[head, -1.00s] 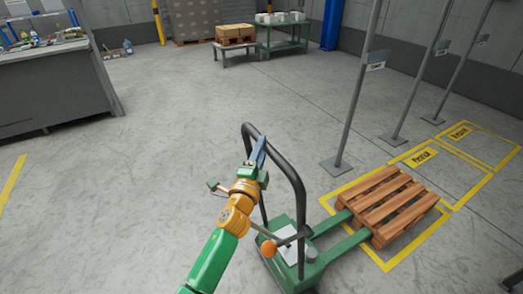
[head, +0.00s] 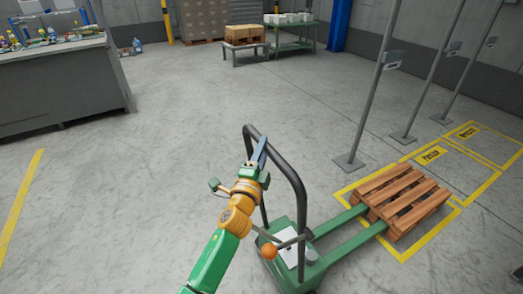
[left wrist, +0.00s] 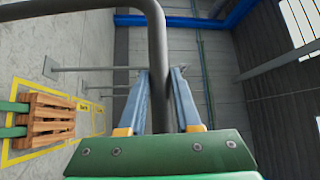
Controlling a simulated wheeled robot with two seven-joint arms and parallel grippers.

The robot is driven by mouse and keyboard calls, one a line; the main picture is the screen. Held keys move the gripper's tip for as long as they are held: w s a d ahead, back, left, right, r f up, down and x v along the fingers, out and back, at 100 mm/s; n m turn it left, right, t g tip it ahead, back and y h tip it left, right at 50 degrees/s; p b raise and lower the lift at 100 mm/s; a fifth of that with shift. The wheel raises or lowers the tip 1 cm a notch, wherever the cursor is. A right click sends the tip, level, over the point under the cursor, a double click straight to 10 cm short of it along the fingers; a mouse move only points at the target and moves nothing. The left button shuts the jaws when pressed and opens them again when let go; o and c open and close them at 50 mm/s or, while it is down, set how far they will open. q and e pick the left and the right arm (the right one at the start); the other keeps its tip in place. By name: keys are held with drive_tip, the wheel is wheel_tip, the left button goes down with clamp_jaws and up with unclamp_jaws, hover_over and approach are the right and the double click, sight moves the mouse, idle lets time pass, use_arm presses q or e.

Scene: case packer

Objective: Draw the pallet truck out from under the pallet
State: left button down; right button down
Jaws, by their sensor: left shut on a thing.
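The green pallet truck (head: 308,268) stands in front of me with its dark hoop handle (head: 290,165) upright. Its two green forks (head: 348,238) reach right toward the wooden pallet (head: 385,193), and their tips are at or under its near edge. The pallet lies in a yellow-outlined floor bay. My left gripper (head: 259,152) is shut on the handle near its upper left; in the left wrist view the handle bar (left wrist: 158,85) runs between the fingers. The pallet also shows in the left wrist view (left wrist: 48,118). My right gripper is not in view.
Grey posts with signs (head: 391,66) stand along the bays. A grey counter (head: 60,85) with bottles is at the left. A low table with boxes (head: 244,36) and a green table (head: 292,30) are at the back. The floor left of the truck is clear.

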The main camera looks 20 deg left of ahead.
use_arm(q)
drive_tip(key=shift+w+r, duration=0.15)
drive_tip(key=shift+r, duration=0.25)
drive_tip(key=c, duration=0.9)
unclamp_jaws()
drive_tip(key=o, duration=0.3)
drive_tip(key=shift+f, duration=0.1)
drive_tip(key=s+f, duration=0.1)
drive_tip(key=s, duration=0.7)
drive_tip(key=w, duration=0.9)
drive_tip(key=shift+w+d+r, duration=0.2)
drive_tip(key=shift+d+r, duration=0.1)
drive_tip(key=shift+d, duration=0.1)
